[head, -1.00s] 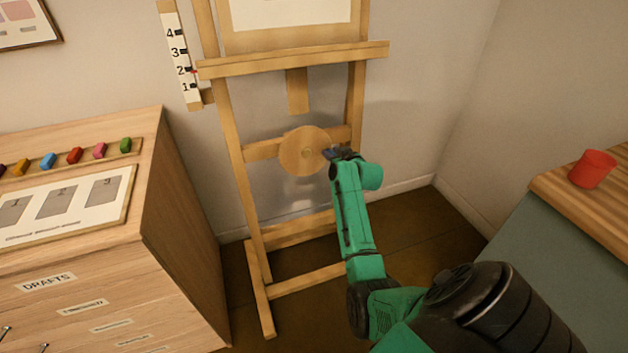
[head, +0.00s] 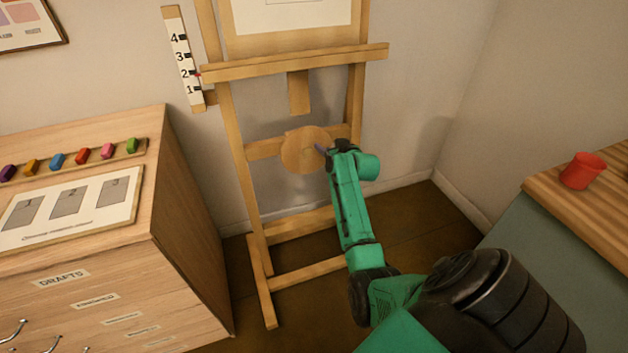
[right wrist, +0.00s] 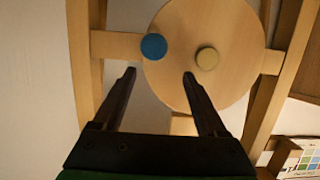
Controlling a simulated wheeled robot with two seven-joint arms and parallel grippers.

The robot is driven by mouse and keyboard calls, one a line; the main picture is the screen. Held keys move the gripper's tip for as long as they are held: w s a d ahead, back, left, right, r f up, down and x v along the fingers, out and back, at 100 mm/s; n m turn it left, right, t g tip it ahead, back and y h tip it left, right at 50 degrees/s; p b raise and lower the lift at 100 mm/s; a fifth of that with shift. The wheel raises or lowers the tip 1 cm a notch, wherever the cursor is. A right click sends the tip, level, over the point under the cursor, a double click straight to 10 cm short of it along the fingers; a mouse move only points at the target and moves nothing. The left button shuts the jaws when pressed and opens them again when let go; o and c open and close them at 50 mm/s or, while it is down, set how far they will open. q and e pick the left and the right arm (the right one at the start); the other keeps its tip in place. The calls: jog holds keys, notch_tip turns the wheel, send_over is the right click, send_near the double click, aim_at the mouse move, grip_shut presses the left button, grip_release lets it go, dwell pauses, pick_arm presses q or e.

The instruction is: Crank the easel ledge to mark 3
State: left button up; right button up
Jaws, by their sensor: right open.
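The round wooden crank disc (head: 299,152) is below the ledge. Its blue knob (right wrist: 153,46) is off-centre on the disc, left of the pale hub (right wrist: 207,58) in the right wrist view. My right gripper (right wrist: 159,73) is open and empty, its fingertips short of the knob, which appears between and beyond them. In the head view the right gripper (head: 332,151) is at the disc's right edge. My left gripper is out of view.
A wooden drawer cabinet (head: 190,240) with several coloured blocks and a numbered card stands at left. A counter (head: 600,215) with a red cup (head: 582,171) stands at right. Floor between them is clear around the easel's feet.

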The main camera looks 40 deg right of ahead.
jog(key=s+a+p, duration=0.3)
jog(key=s+p, duration=0.4)
jog(key=s, duration=0.1)
jog(key=shift+s+r+p, duration=0.25)
jog(key=shift+r+p, duration=0.05)
jog(key=shift+r, duration=0.15)
